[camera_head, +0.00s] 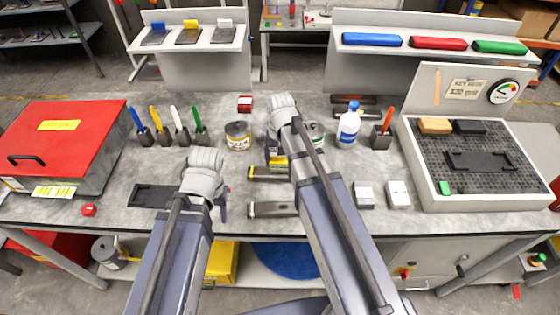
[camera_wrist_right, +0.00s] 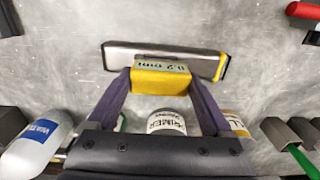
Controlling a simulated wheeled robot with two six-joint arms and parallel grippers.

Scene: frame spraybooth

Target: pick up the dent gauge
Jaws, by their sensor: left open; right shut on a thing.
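The dent gauge is a grey bar (camera_head: 268,173) with a yellow end and a yellow block marked "0.2 mm" (camera_wrist_right: 160,77). In the right wrist view the fingers of my right gripper (camera_wrist_right: 158,92) are shut on the sides of the block. In the head view my right gripper (camera_head: 277,158) is at the middle of the bench, partly hidden by its wrist. I cannot tell whether the bar touches the bench. My left gripper (camera_head: 223,205) is open near the front, mostly hidden by its wrist. A second grey bar (camera_head: 272,209) lies nearer the front edge.
A dark tray (camera_head: 153,196) lies left of my left gripper. Behind stand a can (camera_head: 237,136), a primer can (camera_wrist_right: 166,123) and a white-blue bottle (camera_head: 349,126). A red box (camera_head: 60,145) is at the left, a perforated grey tray (camera_head: 497,203) at the right. Two small blocks (camera_head: 364,196) stand right of my arm.

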